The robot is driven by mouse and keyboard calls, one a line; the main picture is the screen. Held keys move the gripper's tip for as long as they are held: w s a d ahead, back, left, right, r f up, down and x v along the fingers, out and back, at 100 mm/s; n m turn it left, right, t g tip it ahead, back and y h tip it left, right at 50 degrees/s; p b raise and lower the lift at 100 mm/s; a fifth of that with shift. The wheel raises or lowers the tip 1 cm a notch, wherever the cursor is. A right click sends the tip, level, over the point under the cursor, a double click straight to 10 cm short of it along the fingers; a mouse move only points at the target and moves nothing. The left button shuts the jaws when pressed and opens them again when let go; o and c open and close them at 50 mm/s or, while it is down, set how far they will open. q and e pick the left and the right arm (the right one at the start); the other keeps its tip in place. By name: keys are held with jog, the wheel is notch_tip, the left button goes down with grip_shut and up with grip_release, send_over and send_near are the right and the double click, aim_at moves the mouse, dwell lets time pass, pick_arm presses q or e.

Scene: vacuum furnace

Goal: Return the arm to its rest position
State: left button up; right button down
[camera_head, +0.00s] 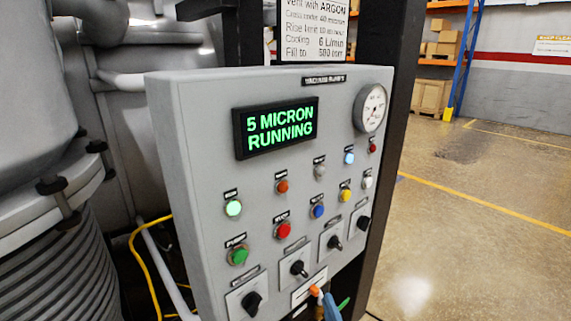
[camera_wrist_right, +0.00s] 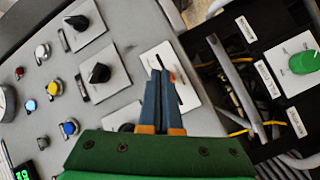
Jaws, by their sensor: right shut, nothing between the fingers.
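My right gripper (camera_head: 326,304) is at the bottom edge of the head view, mostly cut off, in front of the lower right part of the grey control panel (camera_head: 190,170). In the right wrist view its two blue-grey fingers (camera_wrist_right: 161,78) lie close together and shut, with nothing between them. They overlap a white switch plate (camera_wrist_right: 157,57) in the picture; whether they touch it cannot be told. My left gripper is in neither view.
The panel has a display (camera_head: 277,127) reading "5 MICRON RUNNING", a round gauge (camera_head: 370,108), several coloured buttons and black knobs. A green knob (camera_wrist_right: 304,62) sits on a dark box beside the panel. Furnace parts stand at left; open floor (camera_head: 480,220) lies at right.

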jog(key=s+d+f+m+g, duration=0.15)
jog(key=s+f+g, duration=0.35)
jog(key=f, duration=0.7)
jog(key=s+f+m+g, duration=0.3)
jog(key=s+f, duration=0.5)
jog(key=f, duration=0.5)
jog(key=s+d+f+m+g, duration=0.1)
jog(key=s+f, duration=0.3)
jog(key=s, duration=0.4)
jog(key=s+d+f+m+g, duration=0.2)
jog(key=s+f+g, duration=0.2)
jog(key=s, duration=0.5)
jog(key=s+d+f+m+g+h, duration=0.1)
jog(key=s+f, duration=0.3)
jog(key=s, duration=0.5)
jog(key=shift+d+f+m+g, duration=0.25)
jog(key=shift+d+m+g, duration=0.3)
jog(key=shift+d+g, duration=0.3)
